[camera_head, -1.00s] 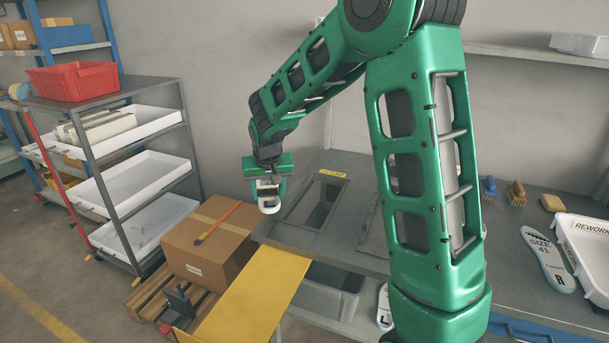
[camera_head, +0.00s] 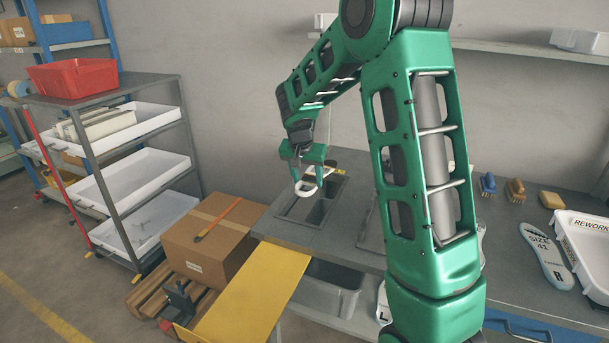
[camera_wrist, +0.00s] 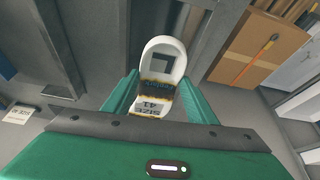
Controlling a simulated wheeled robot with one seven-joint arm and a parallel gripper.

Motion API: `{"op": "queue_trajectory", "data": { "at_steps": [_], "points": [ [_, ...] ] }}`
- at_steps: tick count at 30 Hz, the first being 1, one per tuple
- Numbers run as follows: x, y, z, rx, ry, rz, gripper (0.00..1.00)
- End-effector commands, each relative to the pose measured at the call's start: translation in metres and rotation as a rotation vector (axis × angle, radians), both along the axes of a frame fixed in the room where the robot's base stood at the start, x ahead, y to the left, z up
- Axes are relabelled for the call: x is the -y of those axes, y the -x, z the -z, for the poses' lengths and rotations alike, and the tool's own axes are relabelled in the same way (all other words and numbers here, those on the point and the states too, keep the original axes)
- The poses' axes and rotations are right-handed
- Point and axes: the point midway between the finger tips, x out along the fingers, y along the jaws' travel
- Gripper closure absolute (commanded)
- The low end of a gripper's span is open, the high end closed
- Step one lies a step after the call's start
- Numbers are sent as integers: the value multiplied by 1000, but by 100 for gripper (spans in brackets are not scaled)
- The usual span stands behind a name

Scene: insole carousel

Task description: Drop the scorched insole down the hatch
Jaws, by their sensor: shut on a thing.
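The insole (camera_wrist: 162,53) is pale, with a brown-black scorched band across it and "SIZE 41" lettering near me. In the wrist view it sits between the green fingers of my gripper (camera_wrist: 160,92), which is shut on it. In the head view my gripper (camera_head: 309,176) holds the white insole (camera_head: 305,190) above the bench, over or beside the hatch (camera_head: 284,214). The hatch is a dark rectangular opening in the grey bench top. The insole and gripper hide part of its rim, and I cannot tell whether the insole is fully over the opening.
A yellow chute (camera_head: 240,300) slopes from the bench's front left, beside a cardboard box (camera_head: 215,255). A grey bin (camera_head: 330,290) stands below the bench. On the right lie another insole (camera_head: 545,255), brushes (camera_head: 515,190) and a white rework tray (camera_head: 585,245).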

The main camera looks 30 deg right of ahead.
Motion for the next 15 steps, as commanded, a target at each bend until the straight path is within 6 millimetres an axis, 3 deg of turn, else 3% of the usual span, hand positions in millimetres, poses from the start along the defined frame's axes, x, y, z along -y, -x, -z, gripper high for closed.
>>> {"op": "queue_trajectory", "data": {
  "at_steps": [15],
  "points": [
    [0, 0, 48, -1, 0, -1, 70]
  ]
}}
